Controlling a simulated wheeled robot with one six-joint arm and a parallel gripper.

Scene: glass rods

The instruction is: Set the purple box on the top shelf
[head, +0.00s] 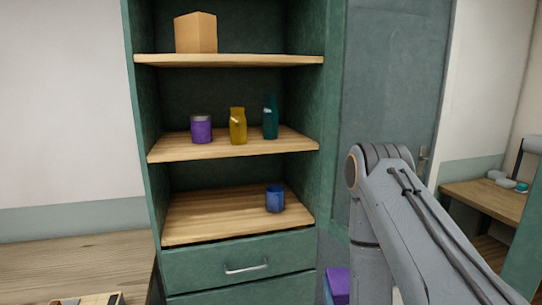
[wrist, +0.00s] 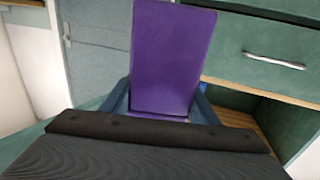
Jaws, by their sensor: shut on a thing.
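The purple box (wrist: 172,55) stands out in the wrist view, held between the fingers of my gripper (wrist: 162,104). The gripper is shut on the box's lower part, and the dark gripper body hides what lies below. In the head view only part of the purple box (head: 338,284) shows at the bottom edge, left of my arm and below the shelves. The top shelf (head: 255,61) is a wooden board in the green cabinet. A tan box (head: 195,33) stands on its left part, and the right part is bare.
The middle shelf (head: 170,151) holds a purple jar (head: 201,129), a yellow bottle (head: 238,126) and a teal bottle (head: 270,118). A blue cup (head: 275,199) stands on the lower shelf (head: 215,220). A drawer with a handle (head: 247,268) is below. Cabinet side walls bound the shelves.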

